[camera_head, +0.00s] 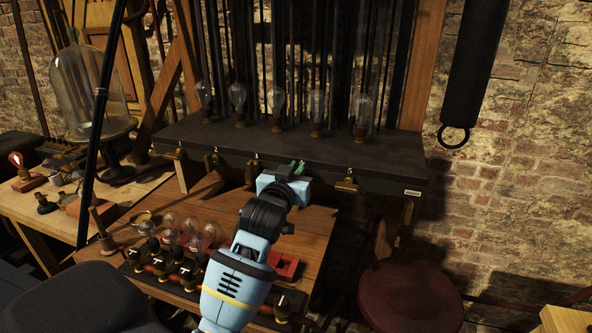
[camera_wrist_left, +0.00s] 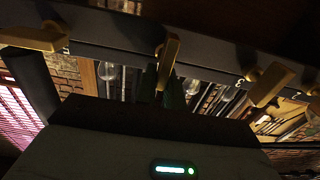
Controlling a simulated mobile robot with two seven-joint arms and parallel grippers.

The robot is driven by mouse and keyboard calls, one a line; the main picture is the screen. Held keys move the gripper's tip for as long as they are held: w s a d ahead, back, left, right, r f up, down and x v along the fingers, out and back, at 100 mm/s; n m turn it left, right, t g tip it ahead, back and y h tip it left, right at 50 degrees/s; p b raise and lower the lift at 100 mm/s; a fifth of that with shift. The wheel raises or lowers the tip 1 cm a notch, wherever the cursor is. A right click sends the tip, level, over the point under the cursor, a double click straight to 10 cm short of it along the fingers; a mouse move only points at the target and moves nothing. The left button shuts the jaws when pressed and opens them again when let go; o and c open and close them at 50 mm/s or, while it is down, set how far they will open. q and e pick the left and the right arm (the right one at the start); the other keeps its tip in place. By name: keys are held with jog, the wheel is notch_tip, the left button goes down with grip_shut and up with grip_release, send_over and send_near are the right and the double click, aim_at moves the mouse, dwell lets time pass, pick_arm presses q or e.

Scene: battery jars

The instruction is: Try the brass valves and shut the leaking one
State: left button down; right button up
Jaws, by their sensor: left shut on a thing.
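Brass valves run along the front edge of the dark shelf (camera_head: 330,160). Valve 5 (camera_head: 346,185) lies crosswise; it also shows at the left in the wrist view (camera_wrist_left: 35,37). Valve 3 (camera_head: 252,172) points downward, and its handle is slanted in the wrist view (camera_wrist_left: 270,85). Valve 2 (camera_head: 212,160) and valve 1 (camera_head: 180,153) are further left. My left gripper (camera_head: 298,169) is at the fourth position, shut on a brass valve handle (camera_wrist_left: 168,52) between its greenish fingers (camera_wrist_left: 163,82). The head view hides most of that valve. My right gripper is not in view.
Several glass bulbs (camera_head: 276,103) stand on the shelf. The wooden table (camera_head: 305,228) below bears more bulbs (camera_head: 192,232) and a red frame (camera_head: 284,266). A glass bell jar (camera_head: 82,90) stands at left, a red stool (camera_head: 410,297) at lower right.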

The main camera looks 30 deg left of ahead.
aim_at(310, 173)
pick_arm(q)
jog(key=m, duration=0.3)
jog(key=d+m, duration=0.1)
jog(key=m, duration=0.5)
jog(key=shift+w+d+f, duration=0.2)
jog(key=shift+d+f, duration=0.15)
jog(key=shift+f, duration=0.05)
jog(key=m, duration=0.4)
jog(key=shift+d+f+m, duration=0.25)
jog(key=shift+f+m, duration=0.05)
jog(key=shift+f, duration=0.1)
jog(key=shift+d+f+m, duration=0.1)
jog(key=shift+f+m, duration=0.15)
jog(key=shift+m, duration=0.8)
jog(key=shift+f+m, duration=0.2)
jog(key=shift+m, duration=0.85)
jog(key=c, duration=1.5)
grip_release()
